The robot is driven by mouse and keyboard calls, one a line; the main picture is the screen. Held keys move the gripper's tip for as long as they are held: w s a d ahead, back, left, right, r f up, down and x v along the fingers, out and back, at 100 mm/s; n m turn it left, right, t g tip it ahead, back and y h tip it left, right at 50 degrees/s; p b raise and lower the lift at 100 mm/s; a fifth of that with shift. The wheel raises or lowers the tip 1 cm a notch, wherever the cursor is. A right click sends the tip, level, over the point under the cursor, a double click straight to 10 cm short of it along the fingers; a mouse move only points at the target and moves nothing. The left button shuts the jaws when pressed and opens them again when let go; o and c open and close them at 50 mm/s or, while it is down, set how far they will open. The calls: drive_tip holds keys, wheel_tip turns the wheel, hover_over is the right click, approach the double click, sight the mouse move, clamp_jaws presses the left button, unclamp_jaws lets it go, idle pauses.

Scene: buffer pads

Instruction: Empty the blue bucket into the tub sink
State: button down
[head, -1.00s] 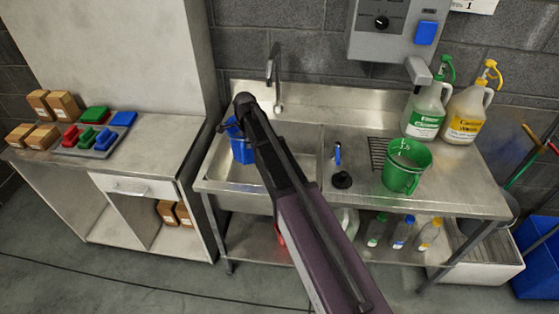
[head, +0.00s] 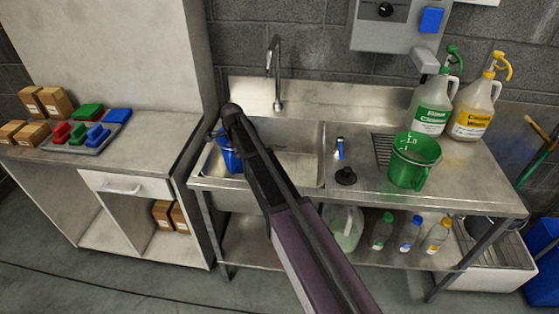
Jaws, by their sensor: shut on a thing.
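The blue bucket (head: 229,157) is at the left end of the tub sink (head: 305,165), in or just over the basin. It looks tilted, and my arm hides most of it. My arm reaches across the basin, and my gripper (head: 222,132) is at the bucket's upper side, shut on it. The fingertips are small and partly hidden behind the arm. I cannot tell whether anything is still inside the bucket or pouring out.
A green-label jug (head: 431,105) and a yellow-label jug (head: 474,108) stand behind. The faucet (head: 276,70) rises behind the basin. A cabinet (head: 110,165) stands close on the left.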

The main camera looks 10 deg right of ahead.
sight(238, 163)
drive_tip(key=shift+f+b, duration=2.4)
drive_tip(key=shift+f, duration=0.35)
